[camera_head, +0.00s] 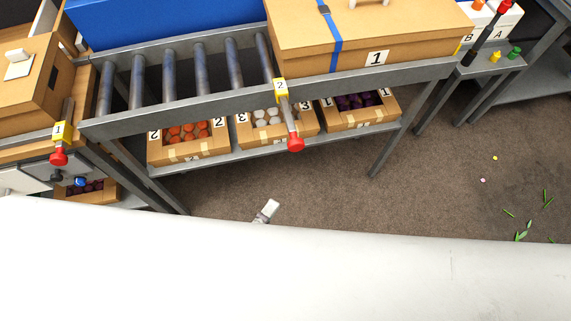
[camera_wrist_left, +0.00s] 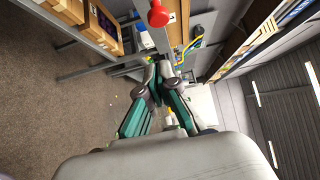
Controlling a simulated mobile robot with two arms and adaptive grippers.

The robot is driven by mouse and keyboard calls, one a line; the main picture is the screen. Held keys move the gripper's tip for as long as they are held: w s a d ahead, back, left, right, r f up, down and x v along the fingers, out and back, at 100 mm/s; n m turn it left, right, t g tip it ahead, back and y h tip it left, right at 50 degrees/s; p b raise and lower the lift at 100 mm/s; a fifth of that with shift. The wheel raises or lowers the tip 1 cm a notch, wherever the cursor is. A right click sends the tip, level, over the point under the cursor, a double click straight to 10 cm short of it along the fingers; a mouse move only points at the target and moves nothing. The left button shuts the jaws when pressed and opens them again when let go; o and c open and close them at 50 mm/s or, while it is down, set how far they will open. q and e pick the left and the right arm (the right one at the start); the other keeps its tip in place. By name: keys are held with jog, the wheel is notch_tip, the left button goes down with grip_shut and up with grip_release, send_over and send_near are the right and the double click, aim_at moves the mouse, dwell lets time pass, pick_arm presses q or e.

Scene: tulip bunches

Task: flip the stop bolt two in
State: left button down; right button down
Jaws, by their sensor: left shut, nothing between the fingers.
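Stop bolt two hangs on the front rail of the roller conveyor, with a yellow tag marked 2 (camera_head: 281,87) and a grey rod ending in a red knob (camera_head: 295,143). The rod points down and slightly right, out over the rail's front. A red knob (camera_wrist_left: 158,13) also shows at the top of the left wrist view, beyond my fingertips; I cannot tell for certain which bolt it belongs to. My left gripper (camera_wrist_left: 163,68) is shut and empty, apart from that knob. In the head view only a small pale part of it (camera_head: 268,209) shows, below the bolt. My right gripper is out of view.
A second bolt with a yellow tag marked 1 (camera_head: 60,131) is at the left. A carton marked 1 (camera_head: 365,42) with a blue strap sits on the conveyor. Open boxes (camera_head: 188,150) fill the shelf below. Leaf scraps (camera_head: 527,230) lie on the open floor.

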aim_at(301, 148)
pick_arm(q)
jog(key=shift+w+r, duration=0.1)
jog(key=shift+r, duration=0.2)
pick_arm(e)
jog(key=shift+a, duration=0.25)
